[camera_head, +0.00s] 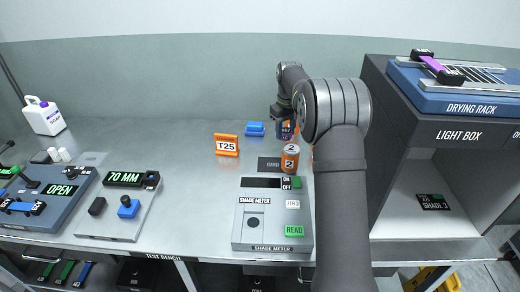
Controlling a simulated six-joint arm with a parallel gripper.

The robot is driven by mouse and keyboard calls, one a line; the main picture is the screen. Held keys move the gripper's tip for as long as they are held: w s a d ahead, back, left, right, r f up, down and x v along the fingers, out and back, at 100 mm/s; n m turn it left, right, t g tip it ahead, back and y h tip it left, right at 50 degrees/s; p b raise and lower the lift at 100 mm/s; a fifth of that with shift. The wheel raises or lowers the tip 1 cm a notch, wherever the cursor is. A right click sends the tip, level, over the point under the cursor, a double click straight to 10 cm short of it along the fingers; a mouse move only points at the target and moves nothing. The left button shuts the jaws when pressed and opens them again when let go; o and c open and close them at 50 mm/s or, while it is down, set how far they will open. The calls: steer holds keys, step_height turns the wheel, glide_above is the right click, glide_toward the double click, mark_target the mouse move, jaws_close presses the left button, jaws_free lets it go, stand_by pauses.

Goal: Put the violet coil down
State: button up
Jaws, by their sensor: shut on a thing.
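My gripper (282,118) is over the back of the bench, left of my arm's elbow. It is shut on a small dark bluish-violet thing (287,131) with pale lettering; its outline is too small and too covered to tell clearly whether it is a coil. I cannot tell whether it touches the bench. A violet strip (434,64) with black end pieces lies across the drying rack (480,106) at upper right, apart from my gripper.
An orange can marked 2 (290,160) stands just in front of my gripper. An orange T25 sign (227,145) and a blue block (255,129) are to its left. The shade meter (248,242) is nearer. The light box (401,100) stands right.

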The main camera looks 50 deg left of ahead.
glide_above(257, 153)
steer(key=f, duration=0.6)
steer(key=shift+d+f, duration=0.2)
steer(key=shift+f, duration=2.05)
steer(key=shift+f, duration=0.2)
steer(key=o, duration=1)
steer(key=shift+c, duration=0.2)
steer(key=shift+r, duration=0.15)
step_height(257, 153, up, 12)
